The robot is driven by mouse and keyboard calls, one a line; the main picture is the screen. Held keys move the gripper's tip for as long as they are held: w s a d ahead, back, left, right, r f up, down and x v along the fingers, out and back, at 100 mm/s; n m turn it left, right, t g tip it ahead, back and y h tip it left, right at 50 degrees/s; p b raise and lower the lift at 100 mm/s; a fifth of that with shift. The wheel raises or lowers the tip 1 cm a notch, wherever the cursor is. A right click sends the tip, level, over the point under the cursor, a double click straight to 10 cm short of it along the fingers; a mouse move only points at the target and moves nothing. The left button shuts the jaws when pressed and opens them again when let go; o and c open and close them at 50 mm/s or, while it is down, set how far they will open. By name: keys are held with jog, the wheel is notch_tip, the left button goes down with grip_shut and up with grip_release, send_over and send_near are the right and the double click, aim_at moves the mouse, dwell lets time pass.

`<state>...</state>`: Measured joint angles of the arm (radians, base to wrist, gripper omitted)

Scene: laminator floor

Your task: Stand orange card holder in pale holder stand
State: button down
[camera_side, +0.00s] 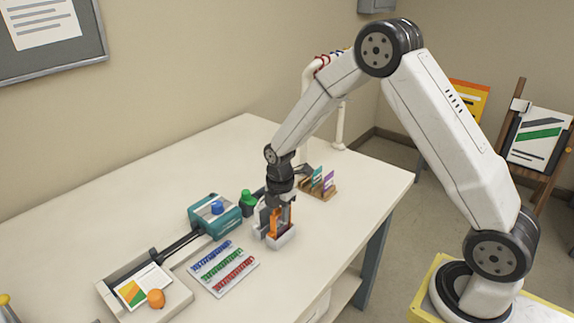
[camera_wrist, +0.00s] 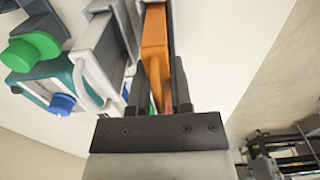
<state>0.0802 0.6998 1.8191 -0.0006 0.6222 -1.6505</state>
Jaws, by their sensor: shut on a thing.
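The orange card holder (camera_side: 283,222) is upright between the fingers of my gripper (camera_side: 277,205), which is shut on it. In the side view its lower end is at the pale holder stand (camera_side: 284,240); I cannot tell whether it is fully seated on the stand's base. In the wrist view the orange card holder (camera_wrist: 154,42) runs between the two dark fingertips of my gripper (camera_wrist: 158,80). A grey and white block lies just left of it there; I cannot tell whether that is the stand.
A teal machine (camera_side: 214,219) with a blue knob stands to the left, with a green-topped thing (camera_side: 248,198) beside it. A tray of coloured combs (camera_side: 222,267) lies in front. A wooden rack with cards (camera_side: 318,190) is behind right. The table's right edge is near.

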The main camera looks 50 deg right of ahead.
dwell(0.4)
jog(key=shift+c, duration=2.2)
grip_release()
jog(key=shift+r, duration=0.15)
jog(key=shift+r, duration=3.85)
jog(key=shift+s, duration=0.1)
